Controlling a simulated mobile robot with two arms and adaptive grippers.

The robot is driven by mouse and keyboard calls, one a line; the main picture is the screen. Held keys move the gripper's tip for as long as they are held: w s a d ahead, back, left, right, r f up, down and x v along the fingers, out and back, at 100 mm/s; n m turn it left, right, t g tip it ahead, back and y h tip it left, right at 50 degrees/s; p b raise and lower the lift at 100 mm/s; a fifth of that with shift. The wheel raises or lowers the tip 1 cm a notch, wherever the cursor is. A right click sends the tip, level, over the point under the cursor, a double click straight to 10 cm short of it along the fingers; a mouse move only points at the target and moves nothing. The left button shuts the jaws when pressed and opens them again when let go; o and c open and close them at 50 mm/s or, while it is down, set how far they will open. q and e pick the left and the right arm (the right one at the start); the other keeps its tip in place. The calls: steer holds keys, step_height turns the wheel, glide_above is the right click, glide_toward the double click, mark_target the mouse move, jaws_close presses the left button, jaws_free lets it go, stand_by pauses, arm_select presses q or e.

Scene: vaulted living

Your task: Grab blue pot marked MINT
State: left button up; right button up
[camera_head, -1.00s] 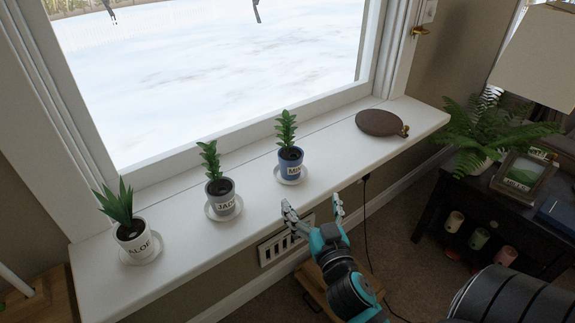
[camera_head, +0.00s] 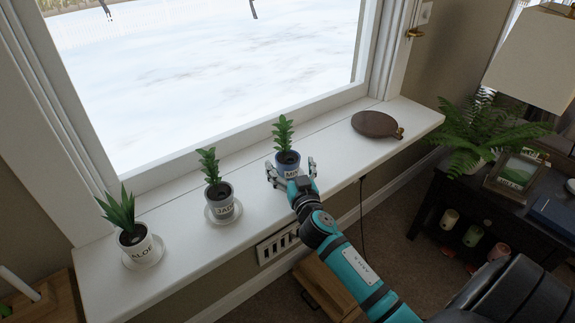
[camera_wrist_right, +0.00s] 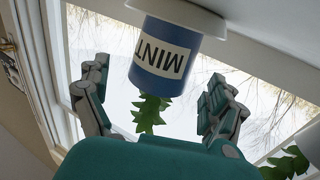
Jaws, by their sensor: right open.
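The blue pot marked MINT (camera_head: 287,160) stands on the white windowsill with a green plant in it. In the right wrist view the pot (camera_wrist_right: 163,60) appears upside down, with its MINT label clear and its saucer (camera_wrist_right: 190,14) under it. My right gripper (camera_head: 291,172) is open at the pot's front, one finger toward each side. In the right wrist view the open fingers (camera_wrist_right: 158,105) stand apart on either side of the pot, with visible gaps and no clear contact. In the head view the gripper hides the pot's lower part. My left gripper is not in view.
A grey pot marked JADE (camera_head: 220,203) and a white pot marked ALOE (camera_head: 140,246) stand to the left on the sill (camera_head: 185,262). A window rises behind. A dark table with a fern (camera_head: 485,130) stands at right.

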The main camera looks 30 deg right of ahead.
steer(key=shift+w+d, duration=0.2)
steer(key=shift+w, duration=0.4)
steer(key=c, duration=1.6)
